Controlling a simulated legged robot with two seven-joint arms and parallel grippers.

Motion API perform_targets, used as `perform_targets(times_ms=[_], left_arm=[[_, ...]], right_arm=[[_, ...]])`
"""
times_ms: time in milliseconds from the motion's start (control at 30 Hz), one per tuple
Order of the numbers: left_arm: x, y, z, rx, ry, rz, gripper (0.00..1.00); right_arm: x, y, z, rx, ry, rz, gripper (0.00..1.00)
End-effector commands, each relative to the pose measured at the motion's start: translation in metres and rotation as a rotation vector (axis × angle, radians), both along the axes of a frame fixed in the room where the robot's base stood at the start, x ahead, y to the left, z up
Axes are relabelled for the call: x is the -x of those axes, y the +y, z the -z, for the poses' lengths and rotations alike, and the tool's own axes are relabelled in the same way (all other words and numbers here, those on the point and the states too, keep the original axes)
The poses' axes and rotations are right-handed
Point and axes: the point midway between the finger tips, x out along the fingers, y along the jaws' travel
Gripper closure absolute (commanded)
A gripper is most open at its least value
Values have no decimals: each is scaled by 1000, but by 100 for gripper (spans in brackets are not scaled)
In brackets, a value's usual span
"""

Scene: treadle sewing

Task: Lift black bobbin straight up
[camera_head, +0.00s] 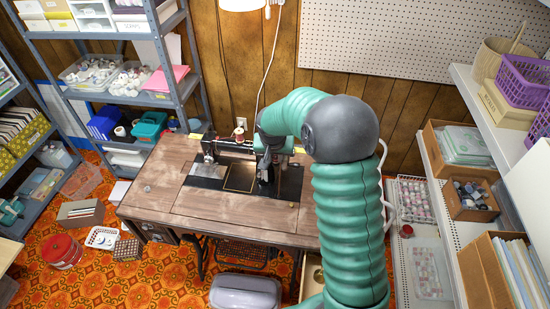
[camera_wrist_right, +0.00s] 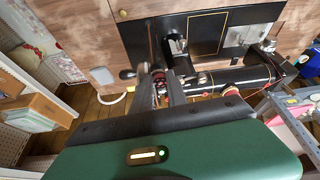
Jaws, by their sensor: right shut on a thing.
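My right gripper (camera_head: 266,172) reaches down to the right end of the sewing machine on the wooden table. In the right wrist view its two fingers (camera_wrist_right: 160,80) are close together, shut on a small dark thing that looks like the black bobbin (camera_wrist_right: 160,86). Some red shows near it, and the fingers hide most of it. I cannot tell whether the bobbin is clear of the machine. The sewing machine (camera_wrist_right: 215,80) is black with gold lines; it also shows in the head view (camera_head: 234,148). My left gripper is not in view.
The wooden table (camera_head: 160,190) is mostly bare on the left. A metal shelf (camera_head: 185,90) stands at left, and a white shelf (camera_head: 450,230) with boxes at right. A pegboard wall (camera_head: 390,35) is behind.

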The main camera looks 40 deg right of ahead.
Motion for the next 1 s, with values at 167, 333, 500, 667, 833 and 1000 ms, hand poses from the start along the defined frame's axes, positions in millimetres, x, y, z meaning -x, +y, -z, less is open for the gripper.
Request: perform_targets(times_ms=[167, 333, 500, 667, 833, 1000], left_arm=[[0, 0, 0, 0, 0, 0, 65], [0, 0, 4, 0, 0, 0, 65], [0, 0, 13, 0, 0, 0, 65], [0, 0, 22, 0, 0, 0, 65], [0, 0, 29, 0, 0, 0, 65], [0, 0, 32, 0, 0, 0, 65]], right_arm=[[-2, 1, -16, 2, -8, -2, 100], [1, 8, -36, 2, -4, -6, 100], [17, 43, -37, 1, -3, -6, 100], [34, 83, -41, 1, -4, -7, 100], [50, 119, -45, 0, -3, -5, 100], [60, 140, -48, 1, -1, -2, 100]])
